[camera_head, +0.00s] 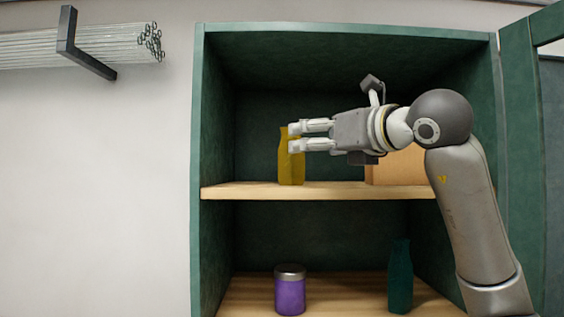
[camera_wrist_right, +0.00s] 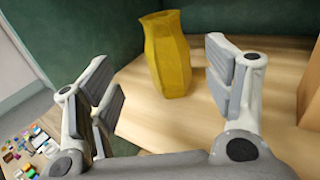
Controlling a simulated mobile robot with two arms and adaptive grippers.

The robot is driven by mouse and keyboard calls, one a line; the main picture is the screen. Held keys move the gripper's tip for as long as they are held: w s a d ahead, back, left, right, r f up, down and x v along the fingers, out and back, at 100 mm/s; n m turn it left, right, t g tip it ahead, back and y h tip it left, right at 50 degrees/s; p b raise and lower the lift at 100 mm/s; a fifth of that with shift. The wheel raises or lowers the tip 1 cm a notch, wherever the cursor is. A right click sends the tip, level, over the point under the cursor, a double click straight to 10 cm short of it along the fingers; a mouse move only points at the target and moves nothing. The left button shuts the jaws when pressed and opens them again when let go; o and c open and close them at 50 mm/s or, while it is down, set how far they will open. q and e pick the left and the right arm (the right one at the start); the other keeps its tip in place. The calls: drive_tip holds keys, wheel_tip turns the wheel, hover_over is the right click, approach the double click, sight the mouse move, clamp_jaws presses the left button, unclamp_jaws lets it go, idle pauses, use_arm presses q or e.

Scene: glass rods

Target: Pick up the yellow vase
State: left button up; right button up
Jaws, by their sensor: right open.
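The yellow vase (camera_head: 291,170) stands upright on the upper shelf of the green cabinet, left of the shelf's middle. My right gripper (camera_head: 293,138) is in front of the vase in the head view and hides part of its upper right side. In the right wrist view the vase (camera_wrist_right: 168,58) stands beyond the fingertips, between the directions of the two open fingers (camera_wrist_right: 165,80). The fingers are spread wide, and I see no contact with the vase. My left gripper is not in view.
A tan box (camera_head: 400,167) stands on the upper shelf (camera_head: 300,190) to the right, partly behind my right arm. Below are a purple jar (camera_head: 290,293) and a dark green bottle (camera_head: 400,277). Glass rods (camera_head: 40,47) rest on a wall bracket at left. The cabinet door (camera_head: 520,130) is open.

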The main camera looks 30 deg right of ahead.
sight(291, 157)
drive_tip(key=shift+w+d+r+h+p, duration=0.15)
drive_tip(key=shift+w+d+p, duration=0.1)
drive_tip(key=shift+w, duration=0.25)
drive_tip(key=shift+w+d+r+h+p, duration=0.15)
drive_tip(key=shift+w+d+p, duration=0.1)
drive_tip(key=shift+w, duration=0.2)
drive_tip(key=shift+w+a+r+p, duration=0.1)
drive_tip(key=shift+w+r+p, duration=0.05)
drive_tip(key=shift+w+p, duration=0.55)
drive_tip(key=shift+w, duration=0.45)
drive_tip(key=w+p, duration=0.3)
drive_tip(key=w, duration=0.1)
drive_tip(key=shift+w, duration=0.4)
drive_tip(key=shift+w+f, duration=0.25)
drive_tip(key=shift+w, duration=0.1)
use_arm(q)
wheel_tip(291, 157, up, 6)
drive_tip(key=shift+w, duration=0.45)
use_arm(e)
drive_tip(key=shift+c, duration=0.2)
drive_tip(key=shift+s, duration=0.1)
drive_tip(key=c, duration=0.7)
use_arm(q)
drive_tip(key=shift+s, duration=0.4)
use_arm(e)
drive_tip(key=c, duration=0.5)
